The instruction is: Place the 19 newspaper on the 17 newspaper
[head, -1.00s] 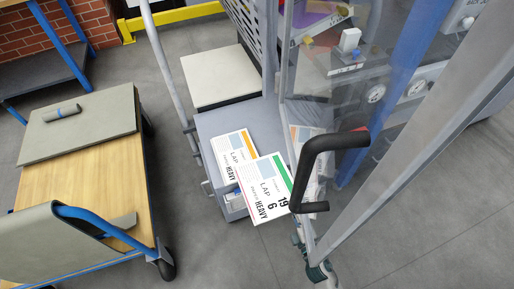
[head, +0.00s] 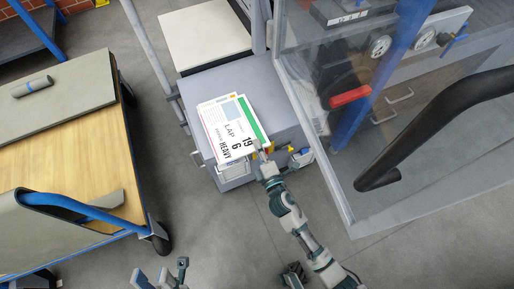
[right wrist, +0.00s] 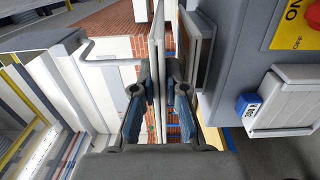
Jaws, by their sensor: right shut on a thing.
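The 19 newspaper (head: 234,128), white with a green stripe, lies flat or nearly so over the top of a grey cabinet (head: 263,98). My right gripper (head: 262,150) is shut on its near right edge. In the right wrist view the newspaper (right wrist: 160,60) is edge-on between the fingers (right wrist: 160,105). Another newspaper (head: 206,112) lies beneath it, mostly covered; its number is hidden, so I cannot confirm it is the 17. Whether the two touch is unclear. My left gripper (head: 160,274) is open and empty at the bottom edge, well away from the newspapers.
A glass-panelled door with a black handle (head: 430,130) stands close on the right. A wooden-topped trolley (head: 80,150) with blue rails is at the left. A pale-topped box (head: 205,38) stands behind the cabinet. Grey floor is clear between trolley and cabinet.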

